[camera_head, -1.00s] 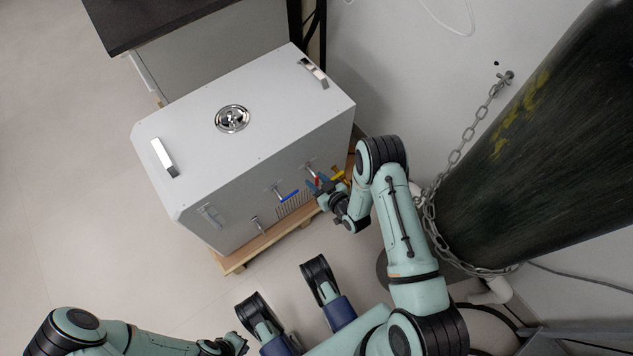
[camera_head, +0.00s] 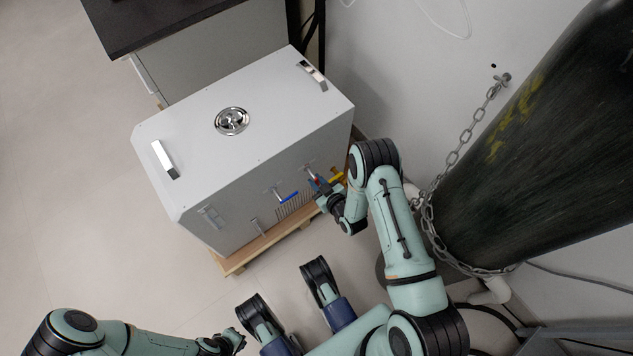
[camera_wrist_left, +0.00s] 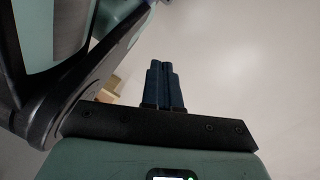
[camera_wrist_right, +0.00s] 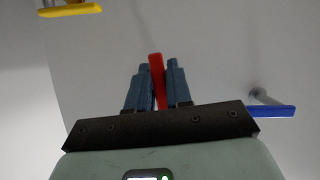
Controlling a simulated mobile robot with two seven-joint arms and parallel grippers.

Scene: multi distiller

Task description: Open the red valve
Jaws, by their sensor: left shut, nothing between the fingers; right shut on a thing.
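The red valve handle (camera_wrist_right: 157,80) is between the two blue fingers of my right gripper (camera_wrist_right: 156,85) in the right wrist view. These fingers are shut on it. In the head view my right gripper (camera_head: 320,191) is at the front face of the white distiller box (camera_head: 245,150), and the red handle is mostly hidden by the fingers. My left gripper (camera_wrist_left: 165,85) is shut and empty, with its fingers together over bare floor. In the head view the left arm is at the bottom left, away from the box.
A blue valve handle (camera_wrist_right: 270,111) is to the right of the red one, and a yellow handle (camera_wrist_right: 70,10) is at upper left in the right wrist view. The box stands on a wooden pallet (camera_head: 240,263). A large dark cylinder (camera_head: 540,130) with a chain (camera_head: 462,145) stands on the right.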

